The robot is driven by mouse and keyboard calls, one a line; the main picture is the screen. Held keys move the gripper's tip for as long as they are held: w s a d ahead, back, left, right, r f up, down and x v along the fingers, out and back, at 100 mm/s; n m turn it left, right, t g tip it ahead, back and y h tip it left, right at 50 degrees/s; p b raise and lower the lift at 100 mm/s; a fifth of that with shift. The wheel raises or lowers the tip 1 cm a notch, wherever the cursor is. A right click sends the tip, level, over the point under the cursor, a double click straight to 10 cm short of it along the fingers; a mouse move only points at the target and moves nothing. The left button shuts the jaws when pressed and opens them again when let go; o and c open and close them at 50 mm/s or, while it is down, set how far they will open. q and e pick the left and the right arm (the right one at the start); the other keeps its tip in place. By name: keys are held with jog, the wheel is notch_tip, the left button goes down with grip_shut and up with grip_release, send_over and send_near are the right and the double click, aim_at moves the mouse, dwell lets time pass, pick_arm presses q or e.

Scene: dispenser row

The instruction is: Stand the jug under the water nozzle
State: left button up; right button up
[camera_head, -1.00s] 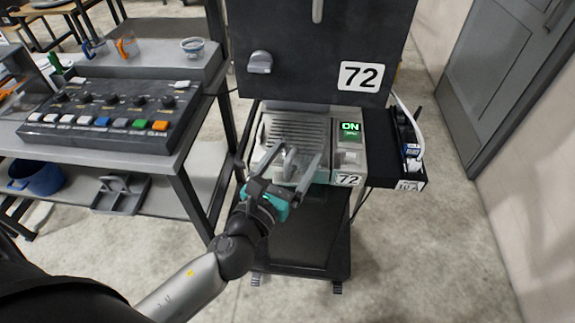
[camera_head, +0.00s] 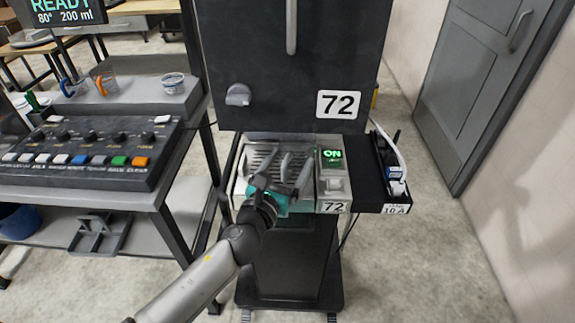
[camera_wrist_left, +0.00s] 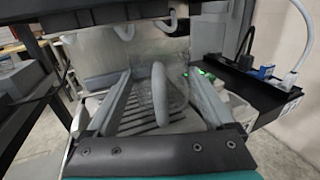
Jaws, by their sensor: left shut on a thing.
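My left gripper (camera_head: 285,170) reaches over the slatted drip tray (camera_head: 261,150) of the dispenser marked 72. It is shut on the jug, a see-through vessel whose grey upright handle (camera_head: 284,163) shows between the fingers. In the left wrist view the handle (camera_wrist_left: 160,94) stands upright between the two fingers (camera_wrist_left: 158,92), and the clear body is hard to make out against the slats. Pale curved spouts (camera_wrist_left: 123,28) hang above and beyond the jug under the dark housing; I cannot tell which is the water nozzle. I cannot tell whether the jug touches the tray.
The dark upper housing (camera_head: 292,75) overhangs the tray. A lit ON switch (camera_head: 332,156) is right of the tray. A black side tray (camera_head: 391,185) with a white cable is farther right. A button panel (camera_head: 85,150) and cups stand on the left table.

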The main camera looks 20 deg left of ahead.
pick_arm(q)
jog(key=shift+f+b, duration=0.65)
jog(key=shift+f, duration=0.15)
dwell(0.4)
jog(key=o, duration=1.4)
jog(key=shift+s, duration=0.1)
jog(key=shift+s+a+b, duration=0.2)
jog(key=shift+s+b, duration=0.25)
jog(key=shift+s, duration=2.05)
jog(key=shift+s+a+b, duration=0.15)
jog(key=shift+s+b, duration=0.25)
jog(key=shift+s, duration=2.1)
jog(key=shift+s+a+b, duration=0.2)
jog(key=shift+s+b, duration=0.25)
jog(key=shift+s, duration=2.05)
